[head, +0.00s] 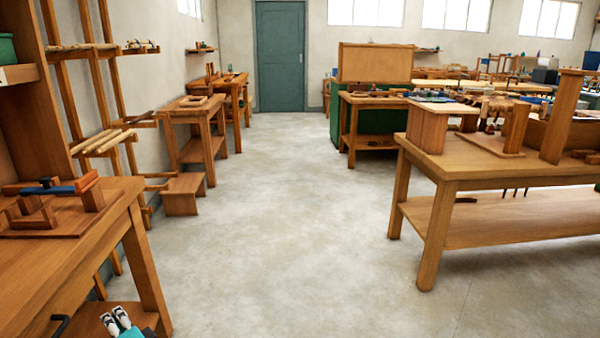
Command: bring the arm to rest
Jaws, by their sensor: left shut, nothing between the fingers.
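My left gripper (115,320) shows at the bottom edge, left of centre, with two pale, dark-marked fingers close together and nothing between them. A teal part shows just beside it, cut off by the frame. The gripper appears low, in front of the near left workbench's leg and lower shelf; whether it touches them I cannot tell. The rest of the left arm is out of frame. My right gripper is not in view.
The near left workbench (75,245) carries wooden parts and a blue-handled tool. A large wooden bench (480,170) stands on the right, loaded with woodwork. Smaller tables line the left wall. Clear concrete floor (285,220) runs between them to a teal door (280,57).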

